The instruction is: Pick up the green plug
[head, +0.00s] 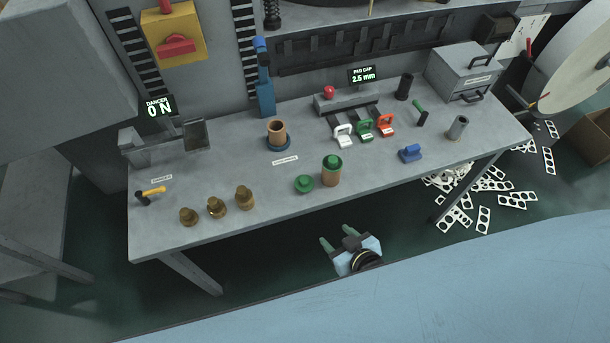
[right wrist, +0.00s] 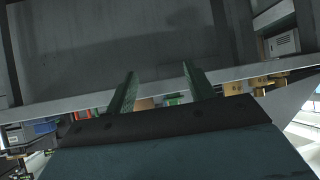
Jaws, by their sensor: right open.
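A green knobbed piece (head: 304,184) lies on the grey workbench (head: 230,195), near its front edge. Just right of it, a second green knobbed piece (head: 332,161) sits on top of a tan-brown cup (head: 331,178). I cannot tell from shape alone which of the two is the plug. My right gripper (head: 337,237) is open and empty, in front of the bench's front edge and apart from both. My left gripper is not in view.
Several brass pieces (head: 216,207) stand left along the front edge. A copper cup (head: 277,132) stands on a blue base behind. Bare bench lies between these groups.

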